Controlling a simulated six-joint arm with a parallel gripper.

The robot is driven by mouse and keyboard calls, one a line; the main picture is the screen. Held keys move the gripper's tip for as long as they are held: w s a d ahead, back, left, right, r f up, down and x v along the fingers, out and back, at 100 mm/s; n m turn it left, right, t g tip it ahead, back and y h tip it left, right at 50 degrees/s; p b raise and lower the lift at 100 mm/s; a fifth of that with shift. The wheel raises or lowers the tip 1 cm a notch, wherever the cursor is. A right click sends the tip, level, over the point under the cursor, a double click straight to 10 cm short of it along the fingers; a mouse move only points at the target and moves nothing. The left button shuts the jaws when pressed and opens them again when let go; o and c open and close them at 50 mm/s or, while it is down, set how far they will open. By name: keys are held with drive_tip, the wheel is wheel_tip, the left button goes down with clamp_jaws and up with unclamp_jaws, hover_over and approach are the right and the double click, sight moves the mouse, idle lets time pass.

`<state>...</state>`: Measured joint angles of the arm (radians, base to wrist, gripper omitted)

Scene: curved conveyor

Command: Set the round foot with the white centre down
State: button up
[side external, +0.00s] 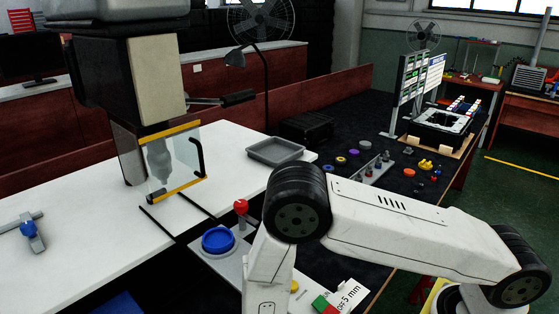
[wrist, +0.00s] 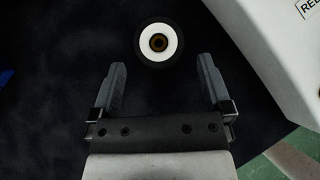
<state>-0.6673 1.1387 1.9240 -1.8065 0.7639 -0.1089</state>
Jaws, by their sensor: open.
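The round foot with the white centre (wrist: 158,44) shows in the wrist view as a dark ring around a white disc with a brown-edged hole in the middle. It appears to lie flat on the dark surface, just beyond my fingertips. My gripper (wrist: 162,70) is open and empty, with one finger on either side of the foot's line and neither touching it. In the side external view I cannot make out the foot or my gripper's fingers; my arm covers part of that area.
A white body with printed lettering (wrist: 285,45) stands close at the right in the wrist view. In the side external view, a grey tray (side external: 275,151), a blue round part (side external: 218,239) and several small parts on a grey plate (side external: 372,168) are around.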

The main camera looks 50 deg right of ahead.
drive_tip(key=shift+x, duration=2.3)
drive_tip(key=shift+a, duration=0.1)
drive_tip(key=c, duration=1.2)
drive_tip(key=shift+r, duration=0.15)
drive_tip(key=shift+r, duration=1.5)
drive_tip(key=shift+s+a+r, duration=0.1)
drive_tip(key=shift+s+a, duration=0.1)
drive_tip(key=shift+s, duration=0.05)
drive_tip(key=s+a, duration=0.3)
drive_tip(key=s, duration=0.2)
drive_tip(key=s+a, duration=0.3)
drive_tip(key=s, duration=0.1)
drive_tip(key=s+a, duration=0.3)
drive_tip(key=s, duration=0.2)
drive_tip(key=shift+s+a, duration=0.3)
drive_tip(key=shift+a, duration=0.05)
